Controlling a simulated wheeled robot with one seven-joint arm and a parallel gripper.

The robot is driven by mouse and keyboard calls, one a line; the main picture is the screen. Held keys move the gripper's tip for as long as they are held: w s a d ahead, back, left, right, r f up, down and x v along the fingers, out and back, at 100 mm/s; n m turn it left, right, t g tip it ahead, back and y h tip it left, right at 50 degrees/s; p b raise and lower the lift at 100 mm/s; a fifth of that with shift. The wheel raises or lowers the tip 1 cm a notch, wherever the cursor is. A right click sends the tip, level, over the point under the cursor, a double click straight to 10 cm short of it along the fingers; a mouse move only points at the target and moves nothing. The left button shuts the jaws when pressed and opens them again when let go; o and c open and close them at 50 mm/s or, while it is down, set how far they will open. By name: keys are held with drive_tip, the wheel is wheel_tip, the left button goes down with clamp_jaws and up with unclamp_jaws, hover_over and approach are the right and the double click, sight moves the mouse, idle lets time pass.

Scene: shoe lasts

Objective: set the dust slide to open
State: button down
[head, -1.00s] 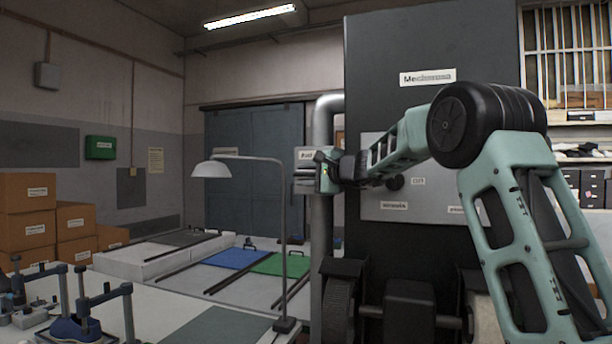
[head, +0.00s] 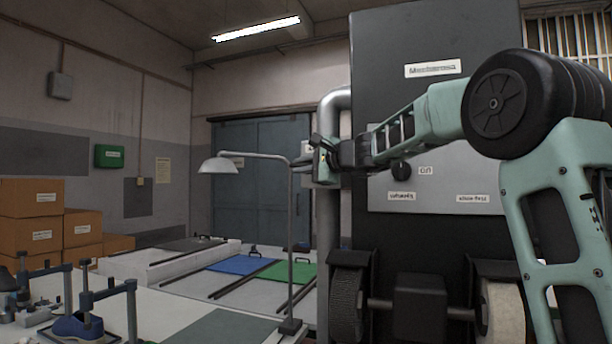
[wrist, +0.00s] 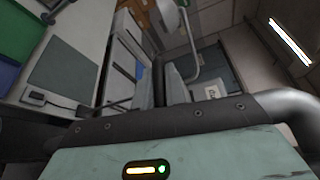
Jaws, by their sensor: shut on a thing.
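The dust slide (head: 309,148) is at the vertical grey pipe beside the dark machine cabinet. Only a small pale part of it shows in the head view, behind my gripper and the lamp pole. My gripper (head: 303,161) is in front of the pipe, at the slide, with its fingers pointing left. It is shut on the slide; the grip itself is mostly hidden. In the wrist view the two grey fingers of my gripper (wrist: 164,86) stand close together, and a white label (wrist: 212,91) shows beside them.
The grey pipe (head: 336,230) runs down along the dark cabinet (head: 435,35). A grey panel (head: 440,188) with a black knob (head: 401,171) is behind my arm. A worktable (head: 160,300) stands at the lower left.

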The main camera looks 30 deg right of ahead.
drive_tip(key=shift+a+f, duration=0.15)
drive_tip(key=shift+f, duration=0.05)
drive_tip(key=c, duration=1.5)
unclamp_jaws()
drive_tip(key=shift+s+r, duration=0.1)
drive_tip(key=shift+s, duration=0.05)
drive_tip(key=shift+o, duration=0.2)
drive_tip(key=shift+s, duration=0.1)
drive_tip(key=b+v, duration=0.5)
drive_tip(key=v, duration=1.2)
drive_tip(key=shift+r, duration=0.1)
